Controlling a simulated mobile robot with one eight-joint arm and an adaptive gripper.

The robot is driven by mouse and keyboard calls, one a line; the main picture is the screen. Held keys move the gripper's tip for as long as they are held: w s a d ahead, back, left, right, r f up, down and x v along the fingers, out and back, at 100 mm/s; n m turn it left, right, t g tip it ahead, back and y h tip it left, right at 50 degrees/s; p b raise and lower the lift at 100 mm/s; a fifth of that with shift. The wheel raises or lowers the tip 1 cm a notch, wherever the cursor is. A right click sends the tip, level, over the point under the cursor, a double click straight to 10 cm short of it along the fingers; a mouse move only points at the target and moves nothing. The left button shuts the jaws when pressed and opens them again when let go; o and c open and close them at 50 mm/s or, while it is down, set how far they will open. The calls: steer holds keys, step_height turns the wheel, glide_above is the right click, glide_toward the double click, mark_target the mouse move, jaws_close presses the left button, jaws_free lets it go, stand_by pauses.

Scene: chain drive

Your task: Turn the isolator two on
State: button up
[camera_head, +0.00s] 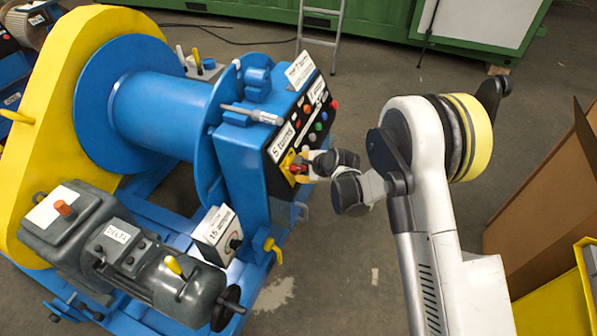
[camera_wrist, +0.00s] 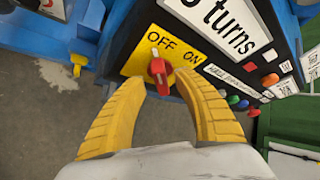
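A red rotary switch (camera_wrist: 159,68) sits on a yellow plate (camera_wrist: 138,62) marked OFF and ON, on the black control panel. Its pale-tipped handle points towards OFF. In the head view the red switch (camera_head: 297,169) is partly covered by my gripper (camera_head: 304,167). In the wrist view my gripper (camera_wrist: 160,82) has its two yellow fingers apart, one on each side of the red switch. I cannot tell whether either finger touches it. No label reading isolator two is legible.
The blue winch drum (camera_head: 150,112) stands left of the panel. Several coloured buttons (camera_wrist: 236,100) lie right of the switch. A grey motor (camera_head: 150,255) and a small white box (camera_head: 217,233) stand below.

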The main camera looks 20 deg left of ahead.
steer(key=shift+x, duration=1.1)
steer(key=shift+w, duration=0.1)
jaws_close()
